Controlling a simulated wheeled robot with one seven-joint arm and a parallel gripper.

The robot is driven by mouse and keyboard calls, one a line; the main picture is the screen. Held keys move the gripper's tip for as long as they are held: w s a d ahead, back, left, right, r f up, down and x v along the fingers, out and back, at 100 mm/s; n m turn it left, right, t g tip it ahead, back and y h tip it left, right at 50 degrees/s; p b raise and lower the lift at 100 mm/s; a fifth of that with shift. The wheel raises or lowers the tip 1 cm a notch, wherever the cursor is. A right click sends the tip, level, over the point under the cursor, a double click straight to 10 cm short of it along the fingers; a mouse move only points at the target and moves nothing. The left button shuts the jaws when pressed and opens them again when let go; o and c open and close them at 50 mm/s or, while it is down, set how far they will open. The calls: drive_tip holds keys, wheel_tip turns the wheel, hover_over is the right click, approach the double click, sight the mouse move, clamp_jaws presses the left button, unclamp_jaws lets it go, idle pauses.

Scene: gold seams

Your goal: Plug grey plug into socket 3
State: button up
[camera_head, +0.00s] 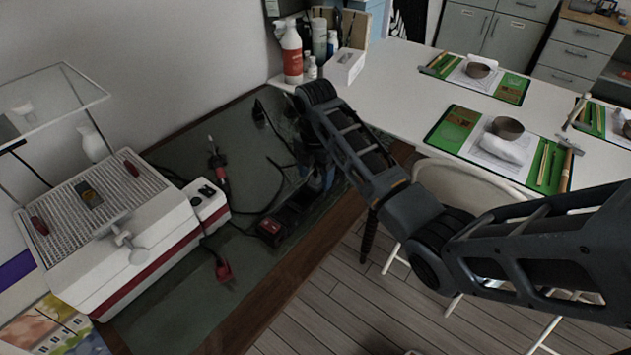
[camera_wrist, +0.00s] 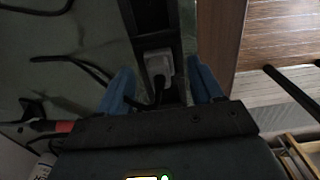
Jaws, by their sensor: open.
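A light grey plug (camera_wrist: 158,63) with a black cord shows in the wrist view. It is at a dark power strip (camera_wrist: 138,18), between my fingers. I cannot tell how deep it sits or which socket it is at. My gripper (camera_wrist: 160,74) is open, with one blue finger on each side of the plug and a gap showing on both sides. In the head view, my gripper (camera_head: 320,178) is low over the green mat, beside the dark strip (camera_head: 272,227) with a red part at its near end. My arm hides the grey plug there, and socket numbers cannot be read.
A red plug (camera_head: 222,269) and a black plug (camera_head: 259,109) lie on the green mat (camera_head: 165,315). Loose black cables run beside the strip. A white-and-red machine (camera_head: 125,225) stands left. The wooden bench edge (camera_head: 290,265) is close right. A white table (camera_head: 400,75) stands behind.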

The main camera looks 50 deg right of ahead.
sight(315, 175)
drive_tip(key=shift+f, duration=0.4)
drive_tip(key=c, duration=1.2)
drive_tip(key=shift+o, duration=0.2)
drive_tip(key=shift+r, duration=0.1)
drive_tip(key=shift+r, duration=0.6)
wheel_tip(315, 175, up, 3)
drive_tip(key=shift+w+f, duration=0.1)
drive_tip(key=shift+f, duration=0.05)
drive_tip(key=s+d+r+p, duration=0.5)
drive_tip(key=s+d+r, duration=0.2)
drive_tip(key=d, duration=0.1)
drive_tip(key=shift+s+d, duration=0.4)
